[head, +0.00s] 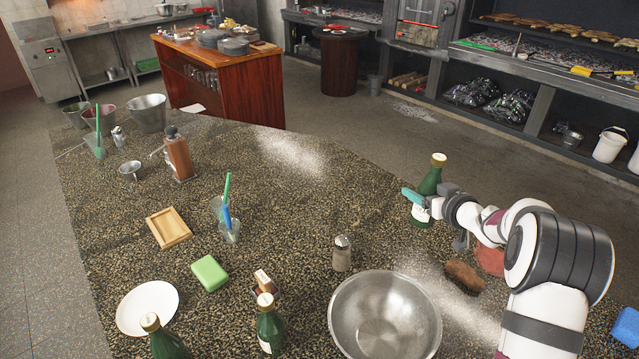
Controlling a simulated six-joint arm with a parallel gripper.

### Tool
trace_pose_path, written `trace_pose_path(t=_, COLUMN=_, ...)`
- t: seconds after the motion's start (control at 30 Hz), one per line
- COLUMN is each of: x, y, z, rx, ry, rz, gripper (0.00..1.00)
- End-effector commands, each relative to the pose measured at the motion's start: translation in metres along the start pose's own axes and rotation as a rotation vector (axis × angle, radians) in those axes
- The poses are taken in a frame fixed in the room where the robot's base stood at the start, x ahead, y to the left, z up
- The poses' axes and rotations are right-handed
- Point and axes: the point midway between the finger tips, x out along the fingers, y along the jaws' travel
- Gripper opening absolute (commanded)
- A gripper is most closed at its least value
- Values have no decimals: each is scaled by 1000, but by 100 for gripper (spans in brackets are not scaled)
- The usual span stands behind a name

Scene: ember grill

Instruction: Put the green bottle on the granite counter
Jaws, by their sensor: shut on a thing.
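A green bottle (430,182) with a pale cap and white label stands upright at the right, by the far edge of the granite counter (310,210). My gripper (416,200) is shut on this bottle, with a teal fingertip showing across its side. The gripper hides part of the bottle's middle. I cannot tell whether its base touches the counter. Two more green bottles are at the front of the counter: one at the front middle (270,328), another at the front left (167,343), partly cut off by the frame.
A steel bowl (385,315), a shaker (342,254) and a brown brush-like item (464,277) are near my arm. A green sponge (210,273), wooden tray (168,228), white plate (147,305) and cups are further left. The counter's middle is mostly clear, with white powder patches.

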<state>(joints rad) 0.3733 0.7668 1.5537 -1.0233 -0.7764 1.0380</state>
Motion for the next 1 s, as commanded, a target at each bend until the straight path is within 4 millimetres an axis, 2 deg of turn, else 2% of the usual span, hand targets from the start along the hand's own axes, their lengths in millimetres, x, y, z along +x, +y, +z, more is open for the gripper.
trace_pose_path(t=0.03, x=5, y=-3, z=10, rx=1, ry=-4, rz=-6, gripper=0)
trace_pose_path(t=0.2, x=15, y=-3, z=33, rx=1, ry=-2, rz=-4, gripper=0)
trace_pose_path(t=0.33, x=26, y=-9, z=41, rx=-2, ry=-1, rz=-6, gripper=0)
trace_pose_path(t=0.6, x=97, y=-61, z=62, rx=-3, ry=0, rz=-8, gripper=0)
trace_pose_path(t=0.7, x=116, y=-74, z=67, rx=-3, ry=0, rz=-6, gripper=0)
trace_pose_path(t=0.8, x=125, y=-80, z=71, rx=-2, ry=0, rz=-4, gripper=0)
trace_pose_path(t=1.0, x=140, y=-81, z=104, rx=0, ry=-1, rz=-3, gripper=0)
